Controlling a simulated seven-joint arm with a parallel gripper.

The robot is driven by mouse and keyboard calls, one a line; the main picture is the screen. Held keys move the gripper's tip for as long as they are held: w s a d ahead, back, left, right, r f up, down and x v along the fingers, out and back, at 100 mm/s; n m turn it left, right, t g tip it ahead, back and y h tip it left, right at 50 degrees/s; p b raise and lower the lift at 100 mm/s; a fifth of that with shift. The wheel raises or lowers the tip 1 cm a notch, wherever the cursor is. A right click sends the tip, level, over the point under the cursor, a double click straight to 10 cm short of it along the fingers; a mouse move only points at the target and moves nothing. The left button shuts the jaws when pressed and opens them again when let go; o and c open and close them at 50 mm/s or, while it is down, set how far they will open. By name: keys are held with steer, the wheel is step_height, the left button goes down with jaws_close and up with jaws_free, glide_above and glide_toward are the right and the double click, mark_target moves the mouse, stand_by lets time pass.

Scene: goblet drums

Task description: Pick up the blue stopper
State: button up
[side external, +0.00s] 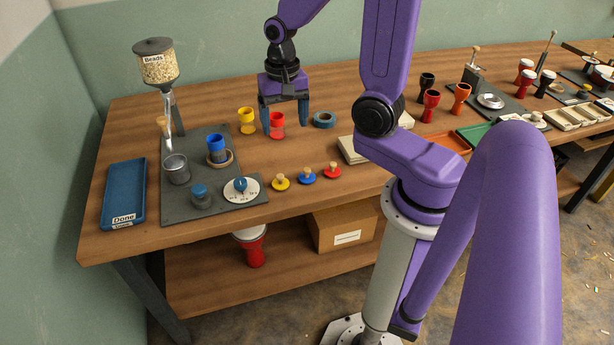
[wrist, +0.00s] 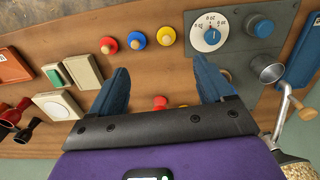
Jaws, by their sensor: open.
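The blue stopper (side external: 307,176) is a small blue disc with a wooden knob. It lies on the wooden bench between the yellow stopper (side external: 281,182) and the red stopper (side external: 332,170). In the wrist view the blue stopper (wrist: 136,40) is ahead of the fingertips, between the red stopper (wrist: 107,45) and the yellow one (wrist: 166,36). My gripper (side external: 284,120) is open and empty, pointing down, farther back on the bench than the stoppers and apart from them. Its two blue fingers also show in the wrist view (wrist: 161,70).
A grey mat (side external: 230,210) with a dial (side external: 241,189) lies left of the stoppers. Bench around the stoppers is clear.

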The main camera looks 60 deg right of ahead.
mark_target(307, 169)
steer(key=s+d+f+m, duration=0.2)
steer(key=d+m, duration=0.5)
steer(key=m, duration=0.2)
steer(key=shift+f, duration=6.2)
steer(key=shift+f, duration=0.15)
steer(key=shift+s+a+f, duration=0.15)
steer(key=shift+a+f, duration=0.05)
steer(key=shift+f, duration=0.45)
steer(key=shift+s+a+f, duration=0.1)
steer(key=shift+a+f, duration=0.1)
steer(key=shift+f, duration=1.5)
steer(key=c, duration=1.1)
